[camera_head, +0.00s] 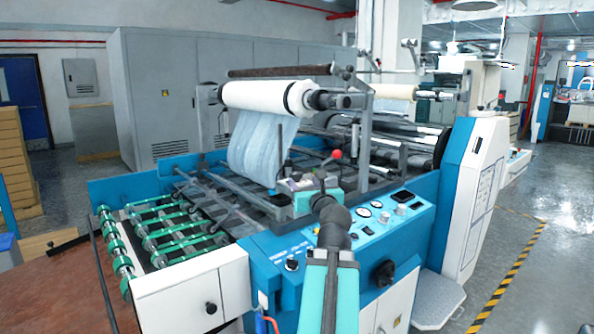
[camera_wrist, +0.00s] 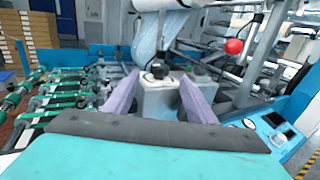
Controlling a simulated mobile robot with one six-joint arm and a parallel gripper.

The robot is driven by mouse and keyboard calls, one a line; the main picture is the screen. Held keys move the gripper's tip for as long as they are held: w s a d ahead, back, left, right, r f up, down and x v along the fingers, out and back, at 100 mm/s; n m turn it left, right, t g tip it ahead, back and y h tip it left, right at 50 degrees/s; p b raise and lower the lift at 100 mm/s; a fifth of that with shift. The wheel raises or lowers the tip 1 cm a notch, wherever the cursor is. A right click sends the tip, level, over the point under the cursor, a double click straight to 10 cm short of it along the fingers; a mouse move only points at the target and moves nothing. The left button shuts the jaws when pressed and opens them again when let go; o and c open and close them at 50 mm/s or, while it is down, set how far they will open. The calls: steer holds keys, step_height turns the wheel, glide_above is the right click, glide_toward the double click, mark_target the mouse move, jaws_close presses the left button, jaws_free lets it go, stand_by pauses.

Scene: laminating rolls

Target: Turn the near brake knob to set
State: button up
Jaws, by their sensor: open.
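My gripper (camera_wrist: 158,88) is open, its two purple fingers apart. In the wrist view a black knob (camera_wrist: 157,70) on a pale grey block (camera_wrist: 160,98) shows between and beyond the fingers; I cannot tell whether they touch the block. In the head view my gripper (camera_head: 304,184) is over the machine's near side, and my arm hides part of the panel. Several knobs are there: a small black one (camera_head: 292,264) and a large black one (camera_head: 385,272) on the blue front. No label is readable, so I cannot tell which is the near brake knob or its setting.
A white roll (camera_head: 262,97) with a hanging pale film (camera_head: 258,148) stands beyond my gripper. A red ball-ended lever (camera_wrist: 234,46) rises to the right of it. Green-wheeled rollers (camera_head: 165,235) lie to the left. Open floor (camera_head: 540,250) is at the right.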

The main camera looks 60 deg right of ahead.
mark_target(298, 176)
steer(key=p+x, duration=0.2)
steer(key=p, duration=0.1)
steer(key=shift+r, duration=0.1)
steer(key=w+p, duration=0.1)
steer(key=p, duration=0.3)
steer(key=shift+d+r, duration=0.1)
steer(key=shift+d, duration=0.25)
steer(key=d+p, duration=0.1)
steer(key=p, duration=0.5)
steer(key=shift+w, duration=0.35)
steer(key=shift+f+p+x, duration=0.1)
steer(key=shift+p+x, duration=0.05)
steer(key=shift+x, duration=1.25)
steer(key=shift+f+p+x, duration=0.15)
steer(key=shift+x, duration=1.2)
steer(key=c, duration=1)
